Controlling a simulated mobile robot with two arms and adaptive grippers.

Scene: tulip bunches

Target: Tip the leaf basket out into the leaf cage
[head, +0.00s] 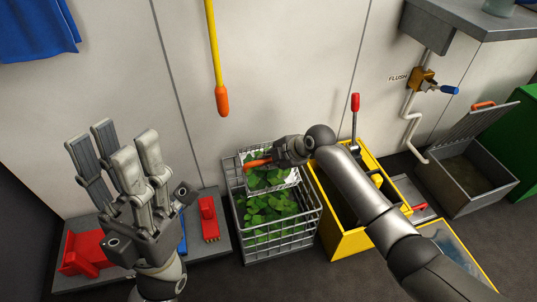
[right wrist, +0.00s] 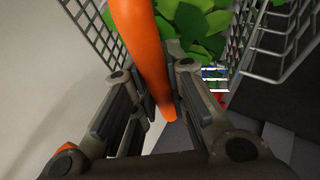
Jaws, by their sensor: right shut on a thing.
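The leaf cage (head: 283,237) is a grey wire crate on the floor at the middle of the head view, with green leaves (head: 268,208) inside it. The leaf basket (head: 293,178), a small wire basket with an orange handle (head: 257,163), is at the back of the cage's open top. Green leaves show in the basket. My right gripper (head: 276,156) is shut on the handle, which also shows between its fingers in the right wrist view (right wrist: 145,50). I cannot tell how far the basket is tilted. My left gripper (head: 120,148) is open and empty, left of the cage.
A yellow bin (head: 340,246) stands close right of the cage, under my right arm. A low grey platform with red items (head: 208,217) lies to the left. A yellow pole with orange tip (head: 221,100) hangs behind.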

